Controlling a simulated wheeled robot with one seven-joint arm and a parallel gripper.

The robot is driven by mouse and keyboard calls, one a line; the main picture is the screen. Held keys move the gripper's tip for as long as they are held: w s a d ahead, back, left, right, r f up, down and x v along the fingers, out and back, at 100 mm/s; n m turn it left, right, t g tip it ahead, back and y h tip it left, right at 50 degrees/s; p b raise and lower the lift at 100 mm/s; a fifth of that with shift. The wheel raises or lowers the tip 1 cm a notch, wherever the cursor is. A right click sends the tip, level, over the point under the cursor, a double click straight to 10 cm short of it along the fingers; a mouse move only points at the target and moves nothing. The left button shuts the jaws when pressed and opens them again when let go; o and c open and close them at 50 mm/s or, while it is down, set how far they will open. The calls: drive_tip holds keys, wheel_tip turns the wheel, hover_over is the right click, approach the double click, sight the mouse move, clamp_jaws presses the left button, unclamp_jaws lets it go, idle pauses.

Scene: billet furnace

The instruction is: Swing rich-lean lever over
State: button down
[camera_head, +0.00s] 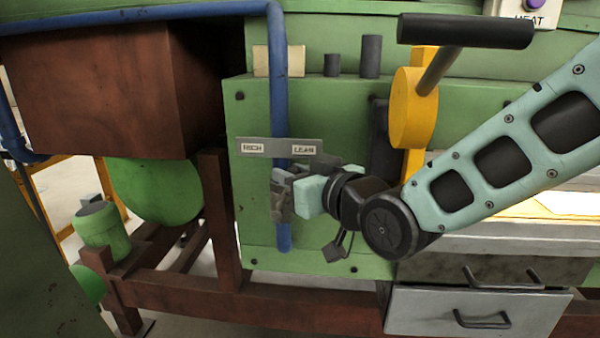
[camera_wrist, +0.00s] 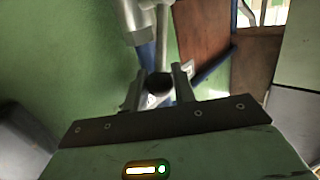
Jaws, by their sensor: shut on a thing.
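The plate (camera_head: 280,147) with the labels RICH on its left and LEAN on its right is fixed to the green panel. My gripper (camera_head: 284,192) is just below the plate, in front of the blue pipe. In the wrist view my gripper (camera_wrist: 158,90) has a finger on either side of the lever's dark round knob (camera_wrist: 160,83) and is shut on it. The lever's grey shaft (camera_wrist: 162,45) runs from the knob toward the top of that view. In the head view my gripper hides most of the lever, so its exact angle cannot be told.
The blue pipe (camera_head: 281,90) runs down the panel behind my gripper. A yellow lever (camera_head: 412,108) with a black handle stands above my arm. A brown box (camera_head: 100,90) is at left, and a grey drawer (camera_head: 470,312) is at lower right.

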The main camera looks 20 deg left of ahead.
drive_tip(key=shift+s+a+r+n+h, duration=0.1)
drive_tip(key=shift+a+r+n+h, duration=0.1)
drive_tip(key=shift+a+n+h, duration=0.3)
drive_tip(key=c, duration=1.2)
unclamp_jaws()
drive_tip(key=shift+o, duration=0.2)
drive_tip(key=b+v, duration=0.1)
drive_tip(key=v, duration=1.6)
drive_tip(key=shift+d, duration=0.3)
